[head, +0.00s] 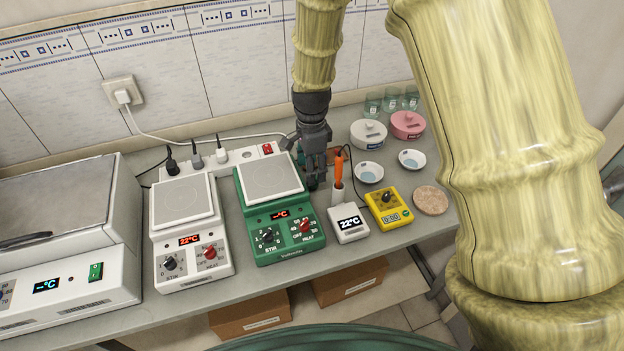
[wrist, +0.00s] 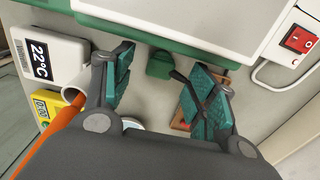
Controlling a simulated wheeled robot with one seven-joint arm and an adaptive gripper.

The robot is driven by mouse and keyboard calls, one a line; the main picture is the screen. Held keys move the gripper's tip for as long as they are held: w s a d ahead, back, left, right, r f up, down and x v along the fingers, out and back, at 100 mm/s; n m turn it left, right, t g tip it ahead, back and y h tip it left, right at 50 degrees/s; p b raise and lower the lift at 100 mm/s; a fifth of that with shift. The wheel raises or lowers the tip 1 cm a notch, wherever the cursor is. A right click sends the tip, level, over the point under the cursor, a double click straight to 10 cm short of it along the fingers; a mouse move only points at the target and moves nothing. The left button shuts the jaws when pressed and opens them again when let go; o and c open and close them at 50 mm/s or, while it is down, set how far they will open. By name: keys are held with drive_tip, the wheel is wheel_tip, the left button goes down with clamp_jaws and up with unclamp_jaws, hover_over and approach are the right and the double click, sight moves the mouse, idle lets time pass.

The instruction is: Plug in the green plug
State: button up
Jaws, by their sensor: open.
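The green plug (wrist: 160,65) lies on the bench beside the green hotplate in the wrist view. It sits between and a little beyond the fingertips of my gripper (wrist: 161,72), with no visible contact. A dark strip runs from it toward the right finger. My gripper is open, pointing down at the bench behind the hotplate's right side; it also shows in the head view (head: 315,181). There the plug cannot be made out near the fingers. The white power strip (head: 243,155) stands behind the hotplates, with black, grey and white plugs in it and a red switch at its right end.
The green hotplate (head: 290,240) stands close left of my gripper. A white thermometer box (head: 348,223), an orange-handled tool (head: 339,170) in a white holder and a yellow timer (head: 388,208) are close on its right. A wall socket (head: 123,93) feeds the strip.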

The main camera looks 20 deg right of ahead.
drive_tip(key=shift+f, duration=0.15)
drive_tip(key=shift+w+d+f+p, duration=0.15)
drive_tip(key=shift+f+p, duration=0.95)
drive_tip(key=shift+f, duration=1.4)
drive_tip(key=c, duration=1.1)
